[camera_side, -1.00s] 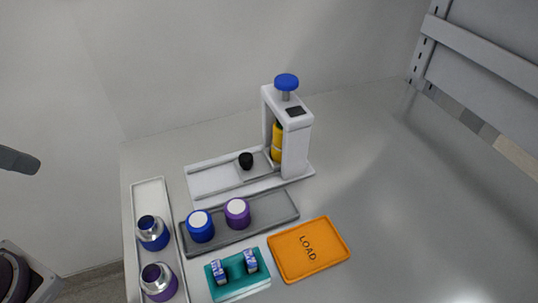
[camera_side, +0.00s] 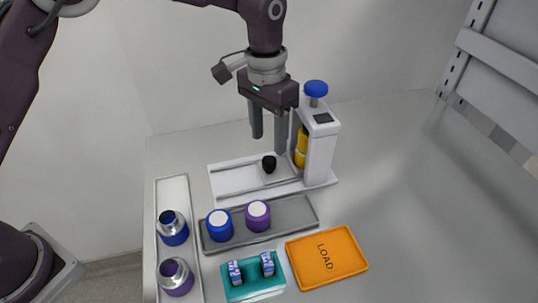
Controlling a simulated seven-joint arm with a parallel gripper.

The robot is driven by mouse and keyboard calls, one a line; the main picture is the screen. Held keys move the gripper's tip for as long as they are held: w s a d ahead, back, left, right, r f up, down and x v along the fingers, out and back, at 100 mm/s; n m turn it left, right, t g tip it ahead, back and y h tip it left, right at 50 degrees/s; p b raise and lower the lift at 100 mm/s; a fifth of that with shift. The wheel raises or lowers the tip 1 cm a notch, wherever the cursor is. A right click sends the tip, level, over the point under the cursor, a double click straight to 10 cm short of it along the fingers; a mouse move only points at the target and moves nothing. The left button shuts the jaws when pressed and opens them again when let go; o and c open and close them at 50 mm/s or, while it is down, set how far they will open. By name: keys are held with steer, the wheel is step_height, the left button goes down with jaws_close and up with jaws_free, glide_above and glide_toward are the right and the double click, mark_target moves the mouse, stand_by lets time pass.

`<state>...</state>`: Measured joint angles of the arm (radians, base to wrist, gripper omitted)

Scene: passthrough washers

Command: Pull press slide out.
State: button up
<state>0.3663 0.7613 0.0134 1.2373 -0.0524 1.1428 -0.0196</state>
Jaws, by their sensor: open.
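The press (camera_side: 321,150) is a white upright frame with a blue knob (camera_side: 316,88) on top and a yellow cylinder (camera_side: 301,147) inside it. Its slide (camera_side: 274,178) is a light plate on the white base rail (camera_side: 232,180), partly under the frame. A black knob (camera_side: 269,164) stands on the slide. My gripper (camera_side: 268,145) is open and points down, with its two fingers above and around the level of the black knob's top. The fingers look apart from the knob; exact depth is hard to tell. Nothing is between them.
A grey tray (camera_side: 290,218) holds a blue-sided jar (camera_side: 220,226) and a purple-sided jar (camera_side: 258,216). A white tray (camera_side: 173,191) at left holds two metallic-topped bottles. The table at right is clear.

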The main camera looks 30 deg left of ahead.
mark_target(269, 159)
step_height(269, 159, down, 6)
steer(key=shift+f, duration=0.1)
jaws_close()
stand_by(1.5)
